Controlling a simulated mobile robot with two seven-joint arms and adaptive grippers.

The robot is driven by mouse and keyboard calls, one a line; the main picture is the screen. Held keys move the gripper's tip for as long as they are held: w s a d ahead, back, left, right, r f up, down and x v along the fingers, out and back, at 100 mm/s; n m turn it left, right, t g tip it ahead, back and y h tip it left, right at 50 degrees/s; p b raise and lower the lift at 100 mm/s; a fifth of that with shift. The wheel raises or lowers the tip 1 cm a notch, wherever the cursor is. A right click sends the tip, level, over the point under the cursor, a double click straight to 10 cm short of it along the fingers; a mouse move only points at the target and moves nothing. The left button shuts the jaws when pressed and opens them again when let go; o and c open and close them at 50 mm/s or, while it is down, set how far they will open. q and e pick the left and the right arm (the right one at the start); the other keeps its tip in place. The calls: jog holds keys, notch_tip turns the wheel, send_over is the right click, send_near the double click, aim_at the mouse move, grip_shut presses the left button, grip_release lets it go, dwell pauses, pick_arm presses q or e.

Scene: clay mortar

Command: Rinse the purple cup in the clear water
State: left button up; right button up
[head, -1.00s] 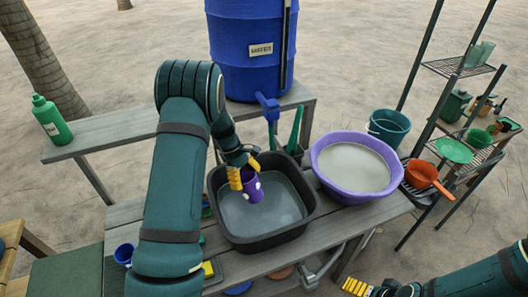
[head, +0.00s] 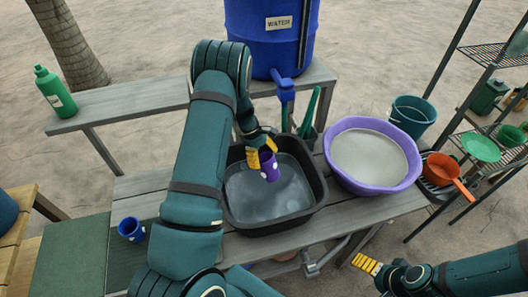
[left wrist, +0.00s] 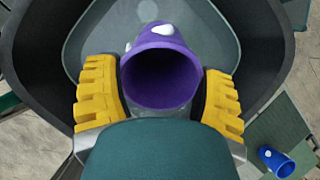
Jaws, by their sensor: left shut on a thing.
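The purple cup (head: 269,167) has white spots. My left gripper (head: 262,156) is shut on it and holds it over the black basin (head: 234,212), which contains greyish, fairly see-through water. In the left wrist view the cup (left wrist: 160,75) lies between the yellow fingers (left wrist: 160,95), its open mouth facing the camera. I cannot tell whether the cup touches the water. A purple basin (head: 408,178) of paler, cloudy liquid stands right of the black one. My right gripper (head: 367,264) is at the bottom right, away from both basins; its finger gap is unclear.
A blue spotted cup (head: 131,229) stands on the table left of my left arm. A blue water barrel (head: 270,45) and green bottle (head: 53,92) stand on the back bench. A teal bucket (head: 412,118), orange pan (head: 447,172) and rack are at the right.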

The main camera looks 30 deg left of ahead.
pick_arm(q)
notch_tip(320, 180, down, 13)
jog(key=b, duration=0.6)
jog(key=shift+r+b, duration=0.15)
jog(key=shift+b, duration=0.2)
jog(key=shift+f+b, duration=0.3)
jog(key=shift+f+b, duration=0.3)
jog(key=shift+r, duration=0.2)
dwell(0.4)
